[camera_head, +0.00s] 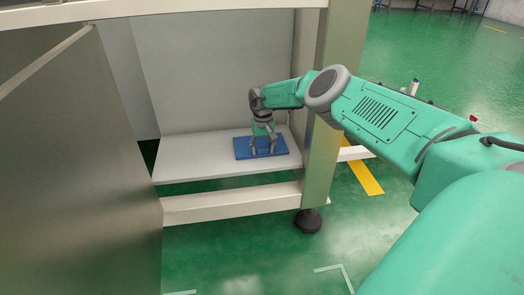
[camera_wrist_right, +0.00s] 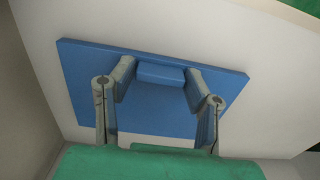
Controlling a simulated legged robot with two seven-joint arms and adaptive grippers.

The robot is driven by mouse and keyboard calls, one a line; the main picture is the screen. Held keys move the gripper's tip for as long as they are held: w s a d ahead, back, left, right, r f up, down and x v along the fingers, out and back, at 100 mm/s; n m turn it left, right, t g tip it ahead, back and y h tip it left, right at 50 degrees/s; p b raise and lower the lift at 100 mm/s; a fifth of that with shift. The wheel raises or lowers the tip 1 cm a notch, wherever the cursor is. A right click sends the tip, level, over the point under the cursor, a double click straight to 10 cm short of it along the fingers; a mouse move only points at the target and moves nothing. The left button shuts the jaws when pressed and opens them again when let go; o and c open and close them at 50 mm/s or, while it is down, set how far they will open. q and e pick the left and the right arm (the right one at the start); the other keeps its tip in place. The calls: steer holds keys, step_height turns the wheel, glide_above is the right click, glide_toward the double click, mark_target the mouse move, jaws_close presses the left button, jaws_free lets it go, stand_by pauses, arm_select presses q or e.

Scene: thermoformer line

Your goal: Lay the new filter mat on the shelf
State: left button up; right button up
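The filter mat (camera_head: 244,151) is a flat blue slab with a small raised blue block in its middle. It lies on the white shelf (camera_head: 190,168) inside the cabinet, towards the right end. My right gripper (camera_head: 263,151) reaches down over the mat from above. My left gripper is not in view.
A grey panel (camera_head: 80,170) stands at the left of the opening. A metal post (camera_head: 332,110) stands at the right, close to my right arm. A pale lower rail (camera_head: 235,203) runs below the shelf. The shelf's left part is bare.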

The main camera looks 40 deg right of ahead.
steer(key=shift+o, duration=0.4)
steer(key=shift+d+f, duration=0.1)
steer(key=shift+f, duration=0.05)
steer(key=shift+a+r, duration=0.2)
steer(key=shift+a, duration=0.2)
steer(key=shift+a+r, duration=0.1)
steer(key=shift+r, duration=0.1)
step_height(320, 180, up, 11)
steer(key=p, duration=0.4)
steer(key=s+a+f+n+t+h, duration=0.3)
steer(key=s+a+f, duration=0.3)
steer(key=a, duration=0.4)
steer(key=s+a+f+n+t+h, duration=0.25)
steer(key=s+a+f, duration=0.4)
steer(key=a, duration=0.45)
steer(key=s+a+g+y, duration=0.2)
steer(key=s, duration=1.3)
steer(key=s+a+r+n+g+y, duration=0.1)
steer(key=s+g+y, duration=0.2)
steer(key=s, duration=1.2)
steer(key=shift+a, duration=0.35)
